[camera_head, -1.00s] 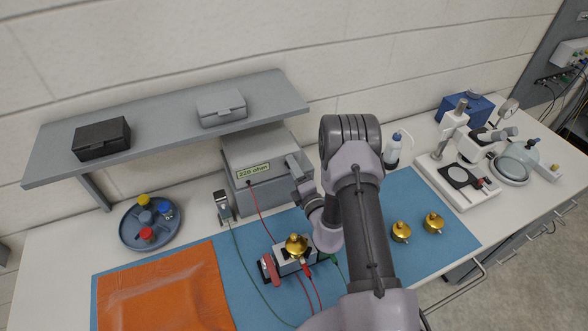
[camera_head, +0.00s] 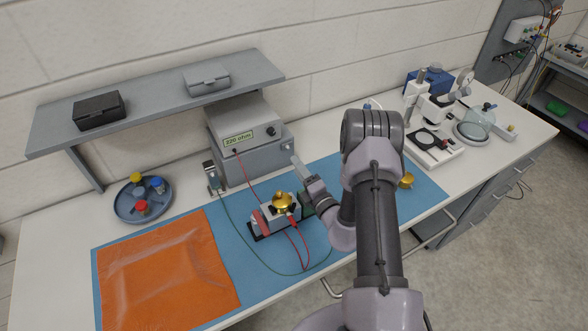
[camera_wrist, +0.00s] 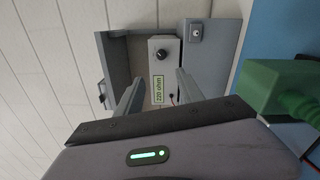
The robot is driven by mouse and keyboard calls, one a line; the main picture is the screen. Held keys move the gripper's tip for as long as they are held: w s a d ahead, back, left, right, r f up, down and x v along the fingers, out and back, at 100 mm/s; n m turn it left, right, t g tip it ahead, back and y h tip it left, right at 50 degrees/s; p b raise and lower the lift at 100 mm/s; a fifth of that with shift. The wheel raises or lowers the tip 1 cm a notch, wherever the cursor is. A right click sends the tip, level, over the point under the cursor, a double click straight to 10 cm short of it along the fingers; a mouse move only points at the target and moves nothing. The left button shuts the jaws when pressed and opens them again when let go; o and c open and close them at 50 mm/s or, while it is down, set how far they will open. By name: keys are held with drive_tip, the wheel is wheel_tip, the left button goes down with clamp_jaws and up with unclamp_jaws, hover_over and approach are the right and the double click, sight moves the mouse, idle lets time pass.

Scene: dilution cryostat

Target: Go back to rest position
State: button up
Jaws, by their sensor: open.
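My gripper (camera_wrist: 155,95) is open and empty in the wrist view, its two fingers pointing toward the grey box (camera_wrist: 185,55) with the "220 ohm" label. In the head view my gripper (camera_head: 302,172) is above the blue mat (camera_head: 255,270), just right of that grey box (camera_head: 245,160). A gold part (camera_head: 283,202) sits on a small white fixture (camera_head: 272,220) with a red clamp, left of and below my gripper. Red and green leads run at the fixture. My arm hides part of the mat's right side.
An orange sheet (camera_head: 165,270) covers the mat's left. A round tray (camera_head: 125,212) with coloured-cap containers stands left. A shelf (camera_head: 150,112) with two cases hangs behind. Another gold part (camera_head: 406,181) and a microscope (camera_head: 432,140) are right. A green object (camera_wrist: 275,90) is close in the wrist view.

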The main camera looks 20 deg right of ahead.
drive_tip(key=shift+d+f, duration=0.1)
drive_tip(key=shift+d, duration=0.05)
idle(0.3)
